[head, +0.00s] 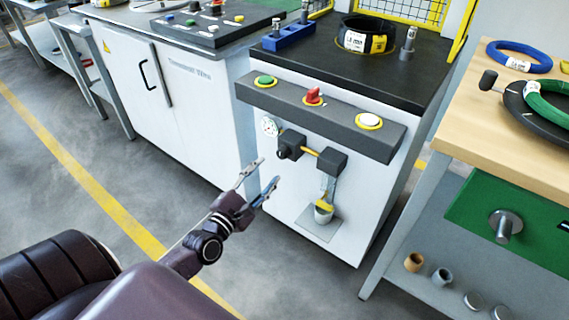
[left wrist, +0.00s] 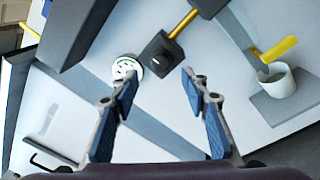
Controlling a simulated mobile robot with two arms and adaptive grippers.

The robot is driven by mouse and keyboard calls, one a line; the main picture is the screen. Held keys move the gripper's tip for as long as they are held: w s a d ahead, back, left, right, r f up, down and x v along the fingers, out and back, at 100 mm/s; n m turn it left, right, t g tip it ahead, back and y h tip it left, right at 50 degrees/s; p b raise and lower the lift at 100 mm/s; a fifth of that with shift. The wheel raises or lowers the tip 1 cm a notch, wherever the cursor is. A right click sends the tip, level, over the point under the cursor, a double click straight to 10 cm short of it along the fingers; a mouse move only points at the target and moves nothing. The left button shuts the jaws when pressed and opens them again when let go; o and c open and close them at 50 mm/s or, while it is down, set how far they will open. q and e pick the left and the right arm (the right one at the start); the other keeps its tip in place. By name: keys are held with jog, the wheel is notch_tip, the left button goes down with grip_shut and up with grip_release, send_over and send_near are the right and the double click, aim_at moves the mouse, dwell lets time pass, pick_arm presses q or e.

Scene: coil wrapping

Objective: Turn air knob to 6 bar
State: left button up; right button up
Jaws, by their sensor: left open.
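The black air knob (head: 283,152) is on the front of a dark regulator block on the white machine's front panel. It also shows in the left wrist view (left wrist: 156,62), just ahead of and between the fingertips. A round white gauge (head: 270,126) sits beside the block; in the left wrist view the gauge (left wrist: 126,68) has green markings, but its reading is too small to tell. My left gripper (head: 267,174) is open and empty, its fingers pointing at the knob from the lower left, apart from it. My right gripper is not in view.
Above the knob juts a dark control bar (head: 330,112) with green, red and white controls. A yellow pipe (head: 311,152) leads to a second dark block with a yellow lever and cup below. A wooden workbench (head: 480,136) stands at right. Open floor lies left.

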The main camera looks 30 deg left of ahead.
aim_at(280, 156)
pick_arm(q)
jog(key=shift+w+a+b, duration=0.15)
jog(key=shift+w+b, duration=0.25)
jog(key=shift+w, duration=3.05)
jog(key=shift+c, duration=0.4)
grip_shut()
